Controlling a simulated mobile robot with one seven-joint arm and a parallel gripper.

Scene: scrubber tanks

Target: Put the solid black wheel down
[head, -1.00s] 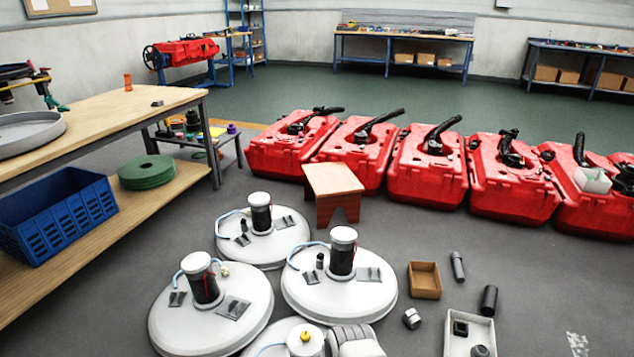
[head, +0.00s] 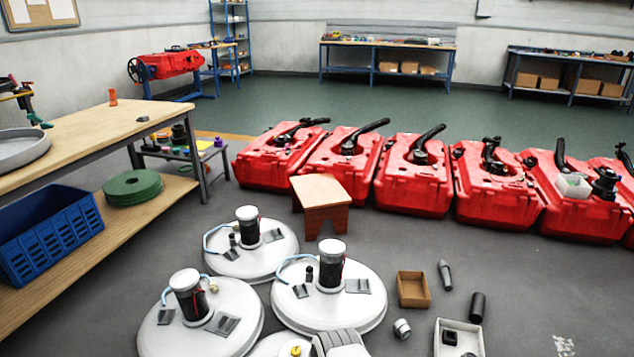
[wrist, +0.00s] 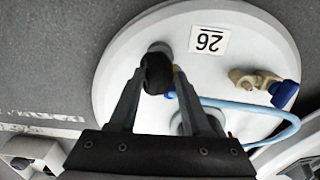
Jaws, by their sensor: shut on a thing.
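In the wrist view my gripper (wrist: 158,80) is shut on the solid black wheel (wrist: 157,73), a small dark round piece between the fingertips. Behind it is a white round tank lid (wrist: 125,55) with an upside-down "26" label (wrist: 209,40), a light blue hose and a blue-tipped brass fitting (wrist: 265,82). I cannot tell from this view whether the wheel touches the lid. In the head view the gripper and the wheel do not show; only a grey-white part of my arm is at the bottom edge.
White round lids with dark cylinders (head: 330,265) stand on the grey floor. A wooden stool (head: 320,192) and red tanks (head: 412,178) stand beyond. A workbench (head: 95,120) is at left.

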